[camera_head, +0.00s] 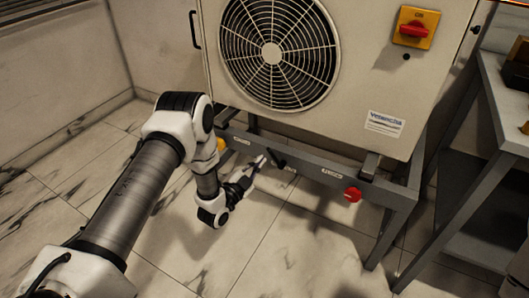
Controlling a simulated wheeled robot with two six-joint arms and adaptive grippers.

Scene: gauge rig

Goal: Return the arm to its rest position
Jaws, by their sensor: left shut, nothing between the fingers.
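My left arm comes in from the left and reaches toward the front of the gauge rig. My left gripper (259,163) is shut and empty. It is beside a black lever (277,159) on the rig's grey front rail (310,168); whether they touch cannot be told from this view. My right gripper is not in view.
A pale cabinet with a round fan grille (272,54) stands on the grey frame. It carries a red switch on a yellow plate (414,28). A yellow knob (221,144) and a red knob (352,194) sit on the rail. A grey table (490,85) stands right. Marble floor lies open in front.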

